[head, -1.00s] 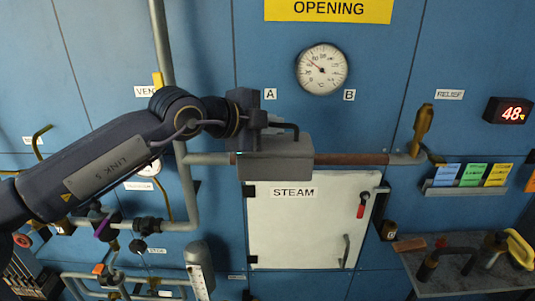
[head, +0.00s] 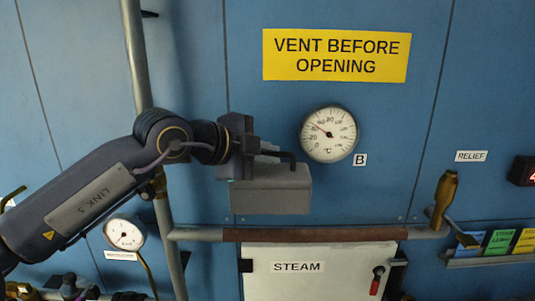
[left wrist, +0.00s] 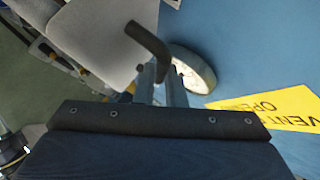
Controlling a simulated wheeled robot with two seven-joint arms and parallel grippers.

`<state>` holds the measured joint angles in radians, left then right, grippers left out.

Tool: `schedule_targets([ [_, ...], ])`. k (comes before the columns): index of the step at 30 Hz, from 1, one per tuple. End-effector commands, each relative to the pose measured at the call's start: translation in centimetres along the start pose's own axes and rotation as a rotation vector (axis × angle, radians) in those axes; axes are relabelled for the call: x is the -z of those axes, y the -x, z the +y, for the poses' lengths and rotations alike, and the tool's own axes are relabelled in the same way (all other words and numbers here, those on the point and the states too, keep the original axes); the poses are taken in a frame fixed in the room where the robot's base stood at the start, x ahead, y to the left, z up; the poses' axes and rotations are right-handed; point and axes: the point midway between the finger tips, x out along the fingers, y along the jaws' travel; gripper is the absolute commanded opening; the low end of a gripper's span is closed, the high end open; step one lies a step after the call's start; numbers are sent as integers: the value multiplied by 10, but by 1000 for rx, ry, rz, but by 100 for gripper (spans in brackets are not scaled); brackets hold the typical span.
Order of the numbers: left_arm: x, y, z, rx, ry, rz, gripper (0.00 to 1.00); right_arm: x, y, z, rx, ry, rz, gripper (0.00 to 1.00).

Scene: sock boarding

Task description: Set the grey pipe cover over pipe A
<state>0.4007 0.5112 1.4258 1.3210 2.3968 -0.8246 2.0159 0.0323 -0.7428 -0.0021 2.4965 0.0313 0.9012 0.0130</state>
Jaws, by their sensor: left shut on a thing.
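The grey pipe cover (head: 270,195) is a box-like piece with a dark bent handle (head: 283,155). My left gripper (head: 257,149) is shut on this handle and holds the cover up in front of the blue wall. In the left wrist view the cover (left wrist: 95,45) fills the upper left, with the gripper (left wrist: 160,88) at its handle. The horizontal pipe (head: 315,235) has a reddish-brown stretch and runs just below the cover in the picture, with a gap between them. The A label is not visible; the B label (head: 360,160) shows. My right gripper is not in view.
A round dial gauge (head: 329,133) is on the wall right of the cover, under a yellow sign (head: 337,55). A brass-coloured lever (head: 443,195) stands at the pipe's right end. A vertical pipe (head: 140,70) rises at left. The white STEAM door (head: 325,270) is below.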

Motion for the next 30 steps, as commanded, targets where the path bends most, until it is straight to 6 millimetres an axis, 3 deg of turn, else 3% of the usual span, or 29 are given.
schedule_targets([
  [18, -20, -21, 44, 1, 0, 1, 0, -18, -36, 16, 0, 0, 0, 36],
  [30, -22, -22, 46, 2, 0, 1, 0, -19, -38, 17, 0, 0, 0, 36],
])
